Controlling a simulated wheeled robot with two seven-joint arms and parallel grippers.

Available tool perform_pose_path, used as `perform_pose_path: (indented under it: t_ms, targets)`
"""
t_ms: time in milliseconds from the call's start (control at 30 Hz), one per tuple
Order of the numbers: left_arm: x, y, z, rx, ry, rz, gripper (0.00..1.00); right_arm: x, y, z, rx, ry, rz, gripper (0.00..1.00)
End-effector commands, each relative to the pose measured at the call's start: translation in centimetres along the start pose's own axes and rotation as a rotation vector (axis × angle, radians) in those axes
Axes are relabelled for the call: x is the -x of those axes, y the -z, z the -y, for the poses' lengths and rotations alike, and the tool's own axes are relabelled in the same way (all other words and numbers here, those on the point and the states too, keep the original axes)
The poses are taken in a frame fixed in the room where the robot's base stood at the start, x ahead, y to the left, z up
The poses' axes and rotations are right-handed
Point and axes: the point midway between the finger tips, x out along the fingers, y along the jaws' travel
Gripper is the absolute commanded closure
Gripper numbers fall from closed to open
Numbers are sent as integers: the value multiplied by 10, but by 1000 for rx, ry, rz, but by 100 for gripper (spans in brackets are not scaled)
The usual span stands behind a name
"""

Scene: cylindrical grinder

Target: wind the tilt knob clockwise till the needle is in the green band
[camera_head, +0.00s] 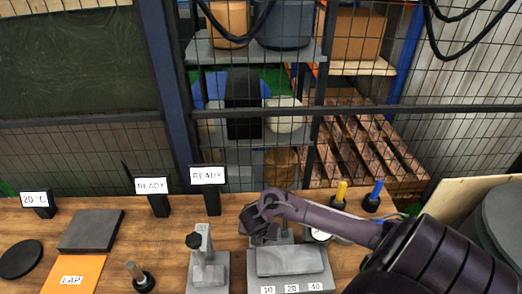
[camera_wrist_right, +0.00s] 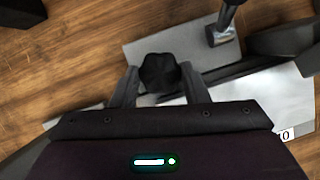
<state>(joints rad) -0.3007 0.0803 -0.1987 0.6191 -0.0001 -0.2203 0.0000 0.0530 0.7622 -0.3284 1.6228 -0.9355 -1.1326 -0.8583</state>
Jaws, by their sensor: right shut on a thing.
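The tilt knob (camera_wrist_right: 160,72) is black and lobed, and sits between my right gripper's fingers in the right wrist view. My right gripper (camera_wrist_right: 159,78) is shut on it; in the head view the gripper (camera_head: 262,222) hangs over the rear of a grey block fixture (camera_head: 290,262) and hides the knob. A round white dial (camera_head: 319,235) shows partly behind my right arm. Its needle and green band cannot be made out. My left gripper is not in view.
A second grey fixture with a black knob (camera_head: 193,241) stands just left. A grey plate (camera_head: 91,230), an orange LAP mat (camera_head: 72,272) and a small post (camera_head: 140,276) lie farther left. Yellow (camera_head: 341,192) and blue (camera_head: 376,190) handled tools stand behind my arm. A mesh fence (camera_head: 250,110) backs the bench.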

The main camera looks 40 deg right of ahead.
Motion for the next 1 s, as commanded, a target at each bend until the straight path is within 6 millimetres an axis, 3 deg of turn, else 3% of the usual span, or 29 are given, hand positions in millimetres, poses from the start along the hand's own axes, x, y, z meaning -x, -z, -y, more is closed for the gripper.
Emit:
perform_pose_path:
  t_ms: [67, 100, 267, 633, 1000]
  targets:
    - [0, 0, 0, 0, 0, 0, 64, 0, -1, 0, 0, 0, 2, 82]
    - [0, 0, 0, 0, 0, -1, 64, 0, -1, 0, 0, 0, 2, 58]
    - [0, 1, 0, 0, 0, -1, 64, 0, 0, 0, 1, 0, 1, 37]
    - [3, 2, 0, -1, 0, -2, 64, 8, -1, 0, 0, -2, -1, 37]
    - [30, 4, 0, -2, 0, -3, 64, 69, -1, 0, 1, -2, -1, 37]
